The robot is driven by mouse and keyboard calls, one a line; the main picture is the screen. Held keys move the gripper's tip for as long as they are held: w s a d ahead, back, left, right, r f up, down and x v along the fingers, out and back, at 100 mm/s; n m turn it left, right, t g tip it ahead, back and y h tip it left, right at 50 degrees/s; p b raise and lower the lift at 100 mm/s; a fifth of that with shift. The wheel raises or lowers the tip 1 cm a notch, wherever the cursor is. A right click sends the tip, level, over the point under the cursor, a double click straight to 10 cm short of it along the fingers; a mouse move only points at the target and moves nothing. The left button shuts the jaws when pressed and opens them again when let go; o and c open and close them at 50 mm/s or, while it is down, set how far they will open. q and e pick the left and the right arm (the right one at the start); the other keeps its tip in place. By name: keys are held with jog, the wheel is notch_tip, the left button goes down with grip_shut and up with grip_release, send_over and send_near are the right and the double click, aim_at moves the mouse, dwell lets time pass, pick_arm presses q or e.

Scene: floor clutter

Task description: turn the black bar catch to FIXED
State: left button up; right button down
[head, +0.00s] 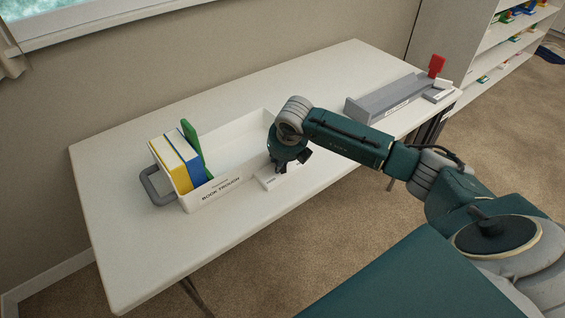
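My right gripper (292,164) is over the front right end of the white book trough (228,187), pointing down at a small white labelled block (268,182). Its dark fingers are small and partly hidden by its own body, so I cannot tell whether they are open or shut. The black bar catch cannot be made out apart from the dark fingers. The label on the block is too small to read. My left gripper is not in view.
The trough holds yellow, blue and green books (172,162) at its left end, beside a grey handle (155,187). A grey tray (385,98) and a red upright piece (436,66) stand at the table's right end. The table's (120,240) front left is clear.

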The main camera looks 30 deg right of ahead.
jog(key=shift+w+a+m+h+b, duration=0.1)
jog(key=shift+a+m+h+b, duration=0.15)
jog(key=shift+m, duration=0.3)
jog(key=shift+w+a+m+h+b, duration=0.15)
jog(key=shift+m+b, duration=0.1)
jog(key=shift+m, duration=0.3)
jog(key=c, duration=1.5)
grip_release()
jog(key=shift+s+r, duration=0.1)
jog(key=shift+v, duration=3.9)
